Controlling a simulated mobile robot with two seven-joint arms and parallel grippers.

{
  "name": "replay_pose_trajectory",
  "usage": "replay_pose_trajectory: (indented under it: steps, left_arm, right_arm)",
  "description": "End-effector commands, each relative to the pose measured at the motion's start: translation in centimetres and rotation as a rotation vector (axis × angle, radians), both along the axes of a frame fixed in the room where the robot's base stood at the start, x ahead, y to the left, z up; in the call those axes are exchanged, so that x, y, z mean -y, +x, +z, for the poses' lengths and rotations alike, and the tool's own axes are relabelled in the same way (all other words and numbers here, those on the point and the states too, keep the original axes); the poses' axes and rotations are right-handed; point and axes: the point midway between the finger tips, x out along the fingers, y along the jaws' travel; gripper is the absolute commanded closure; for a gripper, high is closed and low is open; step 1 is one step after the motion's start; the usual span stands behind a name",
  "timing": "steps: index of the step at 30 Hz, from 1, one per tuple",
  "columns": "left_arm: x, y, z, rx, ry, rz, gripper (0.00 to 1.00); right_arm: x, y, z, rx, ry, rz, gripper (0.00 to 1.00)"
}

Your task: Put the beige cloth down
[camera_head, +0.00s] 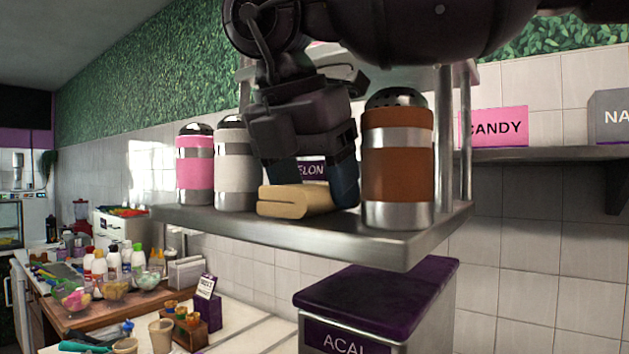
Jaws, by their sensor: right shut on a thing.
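The beige cloth (283,203) is folded and sits at the front of the metal shelf (330,231), low down at its surface. My right gripper (305,180) reaches down from above and is shut on the cloth. Its fingers hide part of the cloth, and I cannot tell whether the cloth's whole underside touches the shelf. My left gripper is not in view.
A brown shaker (398,168) stands close right of the gripper. A white shaker (234,172) and a pink shaker (194,168) stand to the left. Below are a purple-lidded acai bin (380,290) and a counter with bottles and bowls.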

Motion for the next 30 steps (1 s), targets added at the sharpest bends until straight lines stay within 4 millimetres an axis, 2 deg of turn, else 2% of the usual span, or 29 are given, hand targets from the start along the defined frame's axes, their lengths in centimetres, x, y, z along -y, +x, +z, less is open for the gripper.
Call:
replay_pose_trajectory:
  steps: [6, 7, 11, 23, 26, 30]
  left_arm:
    - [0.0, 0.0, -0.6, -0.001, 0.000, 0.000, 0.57]
    - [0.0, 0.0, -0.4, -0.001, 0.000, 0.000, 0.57]
    - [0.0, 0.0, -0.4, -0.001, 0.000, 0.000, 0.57]
    - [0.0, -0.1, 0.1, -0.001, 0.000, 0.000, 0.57]
    - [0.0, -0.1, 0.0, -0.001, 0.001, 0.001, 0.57]
    - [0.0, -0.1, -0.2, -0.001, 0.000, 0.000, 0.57]
  right_arm:
    - [0.0, 0.0, -0.4, 0.000, 0.000, 0.000, 0.65]
    - [0.0, 0.0, -0.3, -0.001, -0.001, 0.000, 0.30]
    - [0.0, 0.0, -0.3, -0.001, -0.001, 0.000, 0.10]
    - [0.0, 0.0, 0.1, -0.001, -0.001, 0.000, 0.09]
    - [-0.3, -0.4, 1.1, 0.002, 0.000, -0.001, 0.09]
    - [-0.9, -1.2, 3.5, 0.003, 0.002, 0.000, 0.09]
